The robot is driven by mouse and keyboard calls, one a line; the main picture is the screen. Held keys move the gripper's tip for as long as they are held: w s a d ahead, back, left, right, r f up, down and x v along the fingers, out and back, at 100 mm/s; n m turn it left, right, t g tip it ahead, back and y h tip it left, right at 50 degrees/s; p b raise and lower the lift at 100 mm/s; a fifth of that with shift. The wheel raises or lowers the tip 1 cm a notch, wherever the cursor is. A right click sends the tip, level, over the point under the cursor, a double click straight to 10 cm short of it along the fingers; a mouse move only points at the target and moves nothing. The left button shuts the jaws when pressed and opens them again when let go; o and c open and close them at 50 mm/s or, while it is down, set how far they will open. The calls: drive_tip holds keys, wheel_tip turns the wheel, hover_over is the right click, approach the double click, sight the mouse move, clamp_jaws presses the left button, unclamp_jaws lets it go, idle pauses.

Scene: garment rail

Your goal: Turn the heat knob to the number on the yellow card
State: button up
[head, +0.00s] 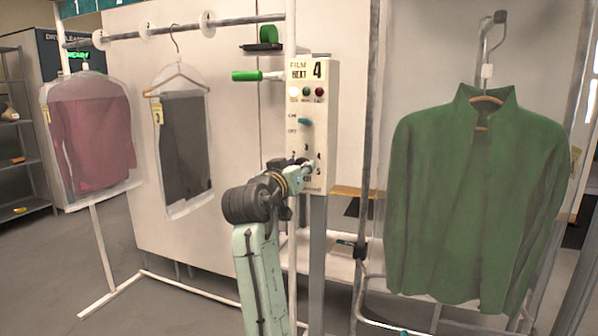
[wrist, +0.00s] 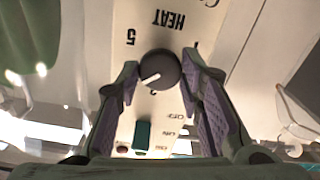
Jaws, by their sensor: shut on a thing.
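The heat knob (wrist: 159,70) is round and dark grey with a white pointer line, low on the box. In the wrist view, upside down, the pointer aims to the lower left. A "5" shows at the knob's upper left; the left finger hides part of the dial there. My gripper (head: 306,168) is shut on the knob, with one finger on each side (wrist: 160,75). In the head view it hides the knob.
A teal switch (head: 306,122) marked ON and OFF and several lamps (head: 306,92) sit above the knob. A green-handled lever (head: 247,76) sticks out left. A green shirt (head: 475,200) hangs right; bagged garments (head: 183,140) hang left on a rail (head: 240,20).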

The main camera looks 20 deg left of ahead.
drive_tip(key=shift+m, duration=1)
drive_tip(key=o, duration=1.2)
drive_tip(key=shift+c, duration=0.2)
drive_tip(key=s, duration=1.2)
drive_tip(key=shift+a, duration=0.25)
